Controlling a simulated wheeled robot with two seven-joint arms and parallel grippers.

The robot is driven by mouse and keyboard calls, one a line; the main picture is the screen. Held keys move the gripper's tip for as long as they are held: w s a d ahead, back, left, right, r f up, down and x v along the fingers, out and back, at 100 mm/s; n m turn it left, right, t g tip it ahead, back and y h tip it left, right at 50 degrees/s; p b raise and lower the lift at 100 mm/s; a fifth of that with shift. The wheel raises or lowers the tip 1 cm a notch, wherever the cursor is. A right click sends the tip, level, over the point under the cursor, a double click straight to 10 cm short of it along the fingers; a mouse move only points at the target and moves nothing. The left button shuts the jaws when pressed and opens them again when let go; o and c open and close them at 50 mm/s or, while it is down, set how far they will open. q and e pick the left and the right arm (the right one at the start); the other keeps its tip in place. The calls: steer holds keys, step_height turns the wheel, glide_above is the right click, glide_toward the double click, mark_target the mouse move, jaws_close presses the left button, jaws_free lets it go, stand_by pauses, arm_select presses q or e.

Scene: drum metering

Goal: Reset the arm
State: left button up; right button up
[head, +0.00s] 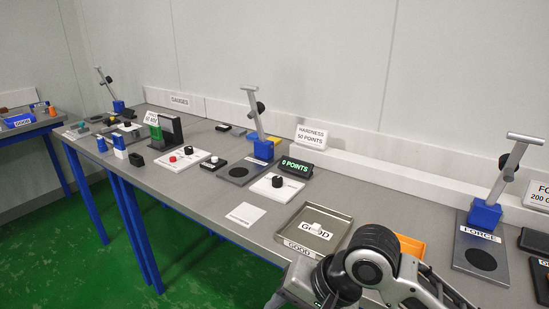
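One of my arms, with a pale link and dark round joints (372,262), rises from the bottom edge right of centre, in front of the bench. Dark slender parts run from it down to the right and are cut by the frame edge. I cannot make out fingertips or anything held. No arm comes in from the left. A metal tray (335,232) marked GOOD stands just behind my arm, with a small white piece (316,228) in it. Three blue-based stands with tilted grey levers show on the benches: a middle one (263,149), a right one (484,214) marked FORCE and a far-left one (118,107).
The grey bench (215,205) runs across the view. An orange bin (410,246) is partly hidden behind my arm. A display (296,167) reads 0 POINTS, beside a black knob (278,181) on a white plate. Another bench (28,130) stands far left. Green floor (90,260) is clear.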

step_height(320, 180, down, 10)
steer(key=d+n+t+y, duration=0.1)
steer(key=d+n+t, duration=0.1)
steer(key=t, duration=0.4)
steer(key=s+d+f+n+t+h, duration=0.2)
steer(key=s+d+f+n+h, duration=0.2)
steer(key=s+d+f, duration=0.4)
steer(key=shift+s+d, duration=0.85)
steer(key=shift+d, duration=0.4)
steer(key=shift+c, duration=0.8)
steer(key=shift+d, duration=0.1)
